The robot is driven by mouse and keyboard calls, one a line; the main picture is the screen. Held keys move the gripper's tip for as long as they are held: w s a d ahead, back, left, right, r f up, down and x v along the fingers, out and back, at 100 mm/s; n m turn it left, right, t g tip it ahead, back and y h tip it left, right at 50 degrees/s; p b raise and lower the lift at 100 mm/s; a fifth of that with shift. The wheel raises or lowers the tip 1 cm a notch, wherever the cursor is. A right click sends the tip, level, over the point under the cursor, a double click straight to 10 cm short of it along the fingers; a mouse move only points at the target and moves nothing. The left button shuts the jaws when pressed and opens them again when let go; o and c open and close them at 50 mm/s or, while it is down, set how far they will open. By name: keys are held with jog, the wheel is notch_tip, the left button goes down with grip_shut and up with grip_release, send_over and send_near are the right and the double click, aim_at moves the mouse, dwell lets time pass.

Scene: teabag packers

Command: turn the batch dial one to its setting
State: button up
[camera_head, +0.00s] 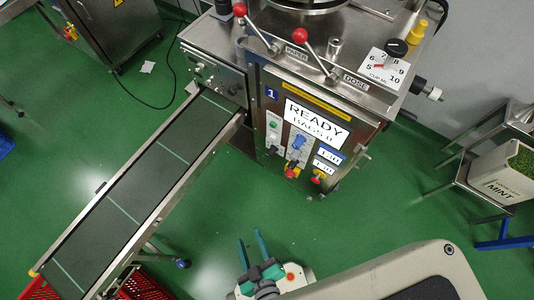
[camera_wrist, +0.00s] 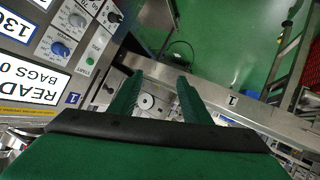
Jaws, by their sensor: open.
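Machine 1 shows a front panel with a READY, BAGS 0 screen (camera_head: 316,120). A blue dial (camera_head: 298,142) sits on a grey plate below that screen. In the wrist view the blue dial (camera_wrist: 60,49) is at the upper left, beside a grey dial (camera_wrist: 77,19). The dial labels are too small to read, so I cannot tell which is the batch dial. My gripper (camera_head: 252,240) is open and empty, in front of the machine in the head view. In the wrist view its green fingers (camera_wrist: 159,80) are spread, with the dials to their left and apart from them.
A green button (camera_wrist: 89,61) and a black knob (camera_wrist: 114,17) are close to the dials. A red stop button (camera_head: 291,171) sits low on the panel. The conveyor (camera_head: 137,185) extends to the lower left. Green floor (camera_head: 300,220) lies open before the machine.

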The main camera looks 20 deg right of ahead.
notch_tip(320, 180, down, 12)
jog(key=n+g, duration=0.2)
jog(key=n, duration=0.2)
jog(key=n+h, duration=1.5)
jog(key=n, duration=0.5)
send_near(269, 155)
jog(key=x, duration=0.8)
jog(key=shift+d+f, duration=0.1)
jog(key=shift+f, duration=0.05)
jog(key=c, duration=1.1)
jog(key=shift+o, duration=0.2)
